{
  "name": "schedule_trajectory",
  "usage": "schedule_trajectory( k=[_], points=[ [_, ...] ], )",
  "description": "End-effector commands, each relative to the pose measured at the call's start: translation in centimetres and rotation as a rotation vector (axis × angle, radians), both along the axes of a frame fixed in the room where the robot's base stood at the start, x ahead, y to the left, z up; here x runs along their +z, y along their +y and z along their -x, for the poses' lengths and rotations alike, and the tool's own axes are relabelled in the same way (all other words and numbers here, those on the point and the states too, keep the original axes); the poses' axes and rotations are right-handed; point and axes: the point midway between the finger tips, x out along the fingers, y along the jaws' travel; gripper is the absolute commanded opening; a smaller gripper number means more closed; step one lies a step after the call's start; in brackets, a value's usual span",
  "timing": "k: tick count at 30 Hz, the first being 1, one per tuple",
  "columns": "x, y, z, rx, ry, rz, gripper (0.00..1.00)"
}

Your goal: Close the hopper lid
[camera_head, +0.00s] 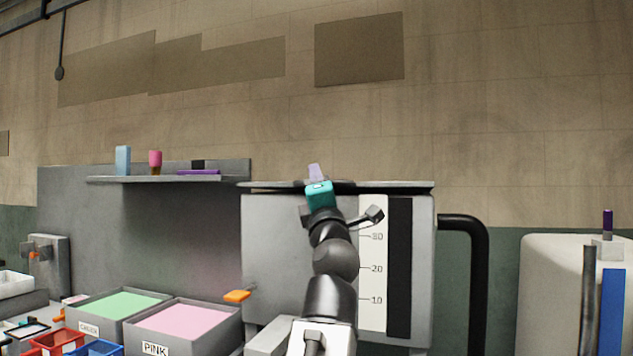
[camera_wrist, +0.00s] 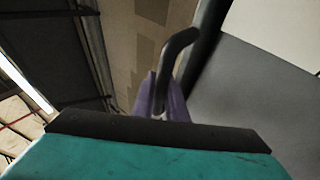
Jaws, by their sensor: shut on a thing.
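The hopper (camera_head: 275,240) is a large grey box with a black-and-white level scale on its front. Its thin grey lid (camera_head: 410,184) looks level along the top edge; I cannot tell whether it is fully seated. My gripper (camera_head: 315,172), teal with pale purple fingers, is at the lid's front edge, left of the middle. In the wrist view, the purple fingers (camera_wrist: 162,100) are shut around a bent dark bar that looks like the lid handle (camera_wrist: 178,45). My arm hides part of the hopper front, and the gripper hides the handle in the head view.
Bins of green foam (camera_head: 125,304) and pink foam (camera_head: 185,318) stand at the lower left. A shelf (camera_head: 150,179) with small items is behind them. A black pipe (camera_head: 480,270) bends down right of the hopper, and a white tank (camera_head: 550,290) stands further right.

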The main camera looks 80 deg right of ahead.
Motion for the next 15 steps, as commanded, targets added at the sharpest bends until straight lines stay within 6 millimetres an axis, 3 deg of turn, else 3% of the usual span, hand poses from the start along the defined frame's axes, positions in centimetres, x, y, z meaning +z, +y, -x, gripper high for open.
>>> schedule_trajectory(
  k=[5, 6, 7, 15],
  points=[
    [0.28, 0.56, -0.24, 0.008, -0.004, 0.007, 0.0],
    [0.28, 0.55, -0.25, 0.009, -0.005, 0.006, 0.17],
    [0.26, 0.53, -0.24, 0.009, -0.005, 0.005, 0.2],
    [0.14, 0.27, -0.14, 0.005, -0.002, 0.003, 0.2]
  ],
)
